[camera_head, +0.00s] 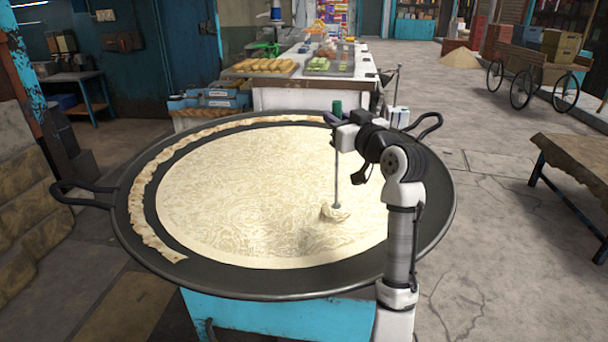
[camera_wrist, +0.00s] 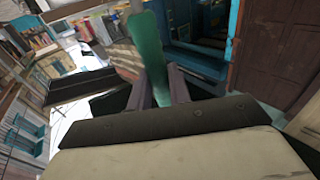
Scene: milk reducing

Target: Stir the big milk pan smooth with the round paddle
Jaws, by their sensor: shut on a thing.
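The big milk pan (camera_head: 424,240) is a wide dark pan with loop handles on a blue stand. Pale, creamy milk (camera_head: 240,180) with a streaky, wrinkled surface fills most of it. A strip of lighter crust (camera_head: 143,215) lines the left and back rim. My gripper (camera_head: 338,128) is above the right part of the pan, shut on the paddle's green handle (camera_head: 337,107). The green handle also stands between the fingers in the wrist view (camera_wrist: 148,62). The thin shaft (camera_head: 337,180) goes down nearly upright. Its lower end (camera_head: 335,212) is coated in milk at the surface; the round head's outline is unclear.
Behind the pan stands a white counter (camera_head: 285,98) with food trays (camera_head: 330,66). A wooden table (camera_head: 575,160) is at the right and a cart (camera_head: 525,65) behind it. Stacked sacks (camera_head: 28,190) are at the left. The floor at right is mostly clear.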

